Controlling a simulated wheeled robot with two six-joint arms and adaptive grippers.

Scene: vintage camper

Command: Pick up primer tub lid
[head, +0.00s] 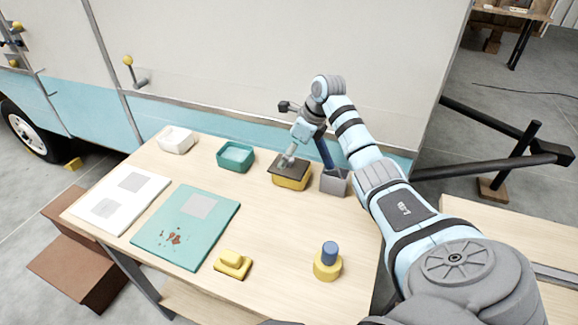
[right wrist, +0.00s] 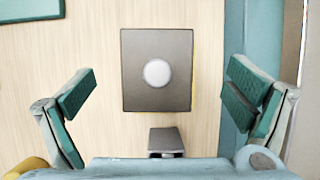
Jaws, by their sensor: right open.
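The primer tub lid (head: 300,169) is a dark grey square plate lying on a yellow tub (head: 291,184) near the table's back edge. In the right wrist view the lid (right wrist: 133,95) is near the centre, with a round white knob (right wrist: 157,73) on top. My right gripper (head: 293,155) is over the lid in the head view. In the right wrist view its open fingers (right wrist: 162,85) are wide apart on either side of the lid, touching neither edge. Nothing is held. My left gripper is not in view.
A grey container (head: 334,183) stands close right of the tub; a teal tub (head: 236,156) and white tub (head: 177,140) stand left. The camper side (head: 270,70) rises behind the table. White and teal panels, a yellow block (head: 233,264) and a blue-topped yellow piece (head: 328,265) lie nearer.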

